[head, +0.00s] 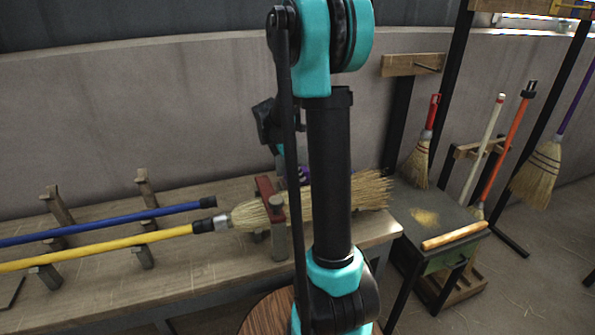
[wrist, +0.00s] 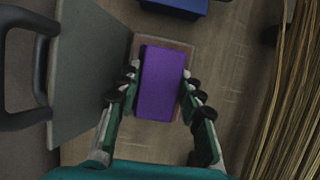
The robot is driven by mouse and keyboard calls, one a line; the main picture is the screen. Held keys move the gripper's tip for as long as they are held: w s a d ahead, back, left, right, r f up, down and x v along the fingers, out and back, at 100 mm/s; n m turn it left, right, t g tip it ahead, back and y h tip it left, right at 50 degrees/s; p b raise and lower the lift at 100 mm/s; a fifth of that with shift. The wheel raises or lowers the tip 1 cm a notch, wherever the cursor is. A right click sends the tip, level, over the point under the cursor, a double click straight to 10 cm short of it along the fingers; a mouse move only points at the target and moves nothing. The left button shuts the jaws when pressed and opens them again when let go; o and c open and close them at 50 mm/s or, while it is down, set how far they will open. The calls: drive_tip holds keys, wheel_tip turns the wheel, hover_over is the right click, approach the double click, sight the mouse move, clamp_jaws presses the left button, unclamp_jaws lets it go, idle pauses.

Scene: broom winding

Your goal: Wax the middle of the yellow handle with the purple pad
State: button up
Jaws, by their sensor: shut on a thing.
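The yellow handle (head: 110,246) lies across wooden pegs at the left in the head view, its black-tipped end joined by a metal collar to a straw broom head (head: 245,215). The purple pad (wrist: 160,90) is a rectangular block between my fingers in the wrist view. My gripper (wrist: 161,74) is shut on its long sides. A brown flat piece shows around the pad; I cannot tell whether they touch. In the head view my arm hides most of the gripper; a bit of purple shows beside it, near the bristles and away from the handle's middle.
A blue handle (head: 110,226) lies parallel behind the yellow one. A red clamp (head: 266,188) stands by the broom head. A small side table (head: 425,200) and hanging brooms are at right. The wrist view shows a blue block (wrist: 180,6) ahead and bristles (wrist: 290,100) close at right.

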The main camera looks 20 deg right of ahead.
drive_tip(key=shift+f, duration=0.35)
idle(1.1)
drive_tip(key=shift+r, duration=3.5)
